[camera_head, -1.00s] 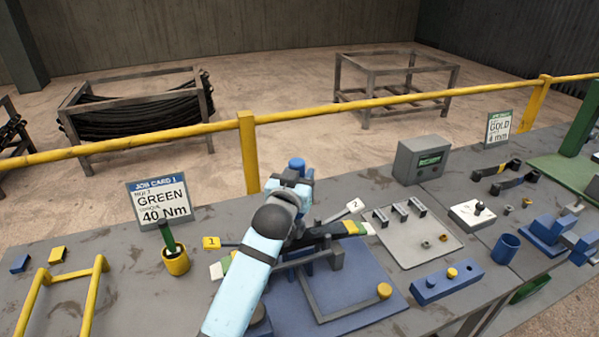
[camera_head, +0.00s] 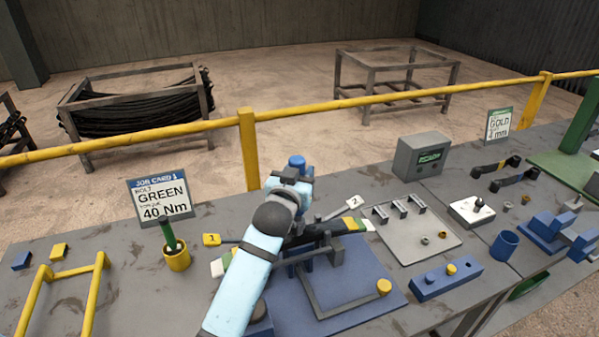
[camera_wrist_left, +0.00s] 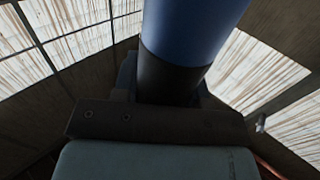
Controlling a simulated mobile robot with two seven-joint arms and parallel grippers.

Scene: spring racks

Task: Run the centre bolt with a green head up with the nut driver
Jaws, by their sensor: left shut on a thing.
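My left gripper (camera_head: 293,181) is over the blue fixture (camera_head: 372,300), shut on the nut driver, whose blue top (camera_head: 297,161) stands upright above the jaws. In the left wrist view the driver is a thick blue cylinder (camera_wrist_left: 190,30) with a black lower band, rising from the jaws. A dark leaf spring pack (camera_head: 325,232) with striped ends lies across the fixture, partly behind my arm. The centre bolt and the driver's lower end are hidden by my arm and gripper, so I cannot tell whether they touch. My right gripper is not in view.
A job card (camera_head: 160,199) reads GREEN, 40 Nm. A yellow cup (camera_head: 176,260) with a green rod stands left of the fixture. Yellow handles (camera_head: 40,295), a grey tray (camera_head: 432,216), a blue block (camera_head: 447,282) and a grey display box (camera_head: 422,155) surround the fixture.

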